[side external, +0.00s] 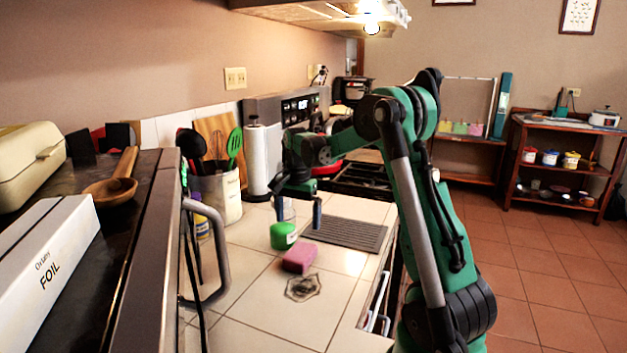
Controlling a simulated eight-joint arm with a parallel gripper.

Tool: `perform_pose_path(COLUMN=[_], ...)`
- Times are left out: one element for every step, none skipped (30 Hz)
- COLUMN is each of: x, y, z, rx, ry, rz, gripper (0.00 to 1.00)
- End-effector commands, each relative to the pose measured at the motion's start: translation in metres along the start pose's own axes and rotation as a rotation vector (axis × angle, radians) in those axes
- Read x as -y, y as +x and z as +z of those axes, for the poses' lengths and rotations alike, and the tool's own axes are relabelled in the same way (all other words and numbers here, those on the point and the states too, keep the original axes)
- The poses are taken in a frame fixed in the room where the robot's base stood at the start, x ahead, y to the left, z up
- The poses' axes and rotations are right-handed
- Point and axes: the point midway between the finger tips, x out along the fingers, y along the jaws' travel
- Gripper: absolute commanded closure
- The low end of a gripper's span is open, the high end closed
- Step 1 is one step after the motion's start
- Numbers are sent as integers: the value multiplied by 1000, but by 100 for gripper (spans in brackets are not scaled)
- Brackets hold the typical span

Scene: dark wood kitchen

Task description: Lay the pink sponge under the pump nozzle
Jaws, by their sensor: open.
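The pink sponge (299,257) lies flat on the white tiled counter, just in front and to the right of a small green container (283,236). This container may be the pump dispenser, but no nozzle can be made out; its upper part is partly behind my gripper. My gripper (298,213) is open and empty, pointing down above and behind the sponge in this view, apart from it. The gap between the fingers and the container cannot be judged exactly.
A grey ribbed mat (345,234) lies right of the container. A utensil crock (218,195) and paper towel roll (264,160) stand behind left. A dark ring-like mark (303,287) is on the tiles in front of the sponge. The front tiles are clear.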

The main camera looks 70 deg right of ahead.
Motion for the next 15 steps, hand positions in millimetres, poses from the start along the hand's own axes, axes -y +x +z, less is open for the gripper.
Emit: perform_pose_path(x=[0, 0, -1, -1, -1, -2, -2, -2, -2, -2, -2, -2, -2, -2, -2], y=[13, 20, 28, 32, 37, 42, 46, 49, 55, 59, 63, 70, 74, 78, 82], z=[3, 5, 8, 9, 10, 12, 12, 12, 12, 12, 12, 12, 12, 12, 12], rx=[0, -1, -1, -1, -1, -1, -1, -1, -1, -1, -1, -1, -1, -1, -1], ry=[-2, -2, -1, -1, -1, 0, 0, 0, 0, 0, 0, 0, 0, 0, 0], rz=[0, 0, 0, 0, 0, -1, -1, -1, -1, 0, -1, -1, -1, -1, -1], gripper=[0, 0, 0, 0, 0, 0, 0, 0, 0, 0, 0, 0, 0, 0, 0])
